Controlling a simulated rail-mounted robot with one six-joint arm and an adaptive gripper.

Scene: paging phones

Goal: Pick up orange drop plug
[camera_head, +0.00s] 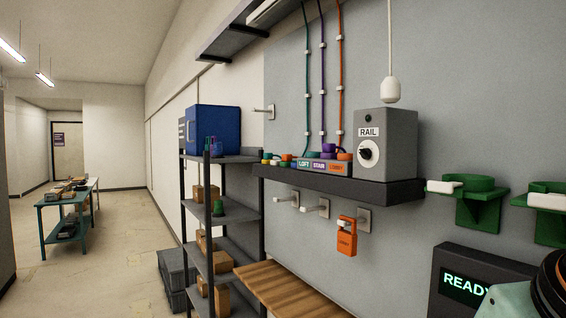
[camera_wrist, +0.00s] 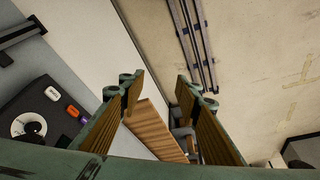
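In the head view an orange plug (camera_head: 344,154) sits at the right end of the labelled strip (camera_head: 325,168), by the LOBBY label, below the orange cord (camera_head: 340,70). Purple and green plugs sit to its left. An orange LOBBY handset (camera_head: 347,240) hangs on a hook below the shelf. In the wrist view a small orange piece (camera_wrist: 73,111) lies at the left on a dark surface; I cannot tell whether it is the plug. My gripper (camera_wrist: 158,88) is open, its two fingers wide apart with nothing between them. It is away from the strip.
A grey RAIL box (camera_head: 385,145) stands right of the strip on the dark wall shelf (camera_head: 370,190). Green brackets (camera_head: 480,205) and a READY screen (camera_head: 475,280) are further right. A wooden bench (camera_head: 290,290) lies below. A storage rack (camera_head: 225,160) stands left; open floor lies beyond.

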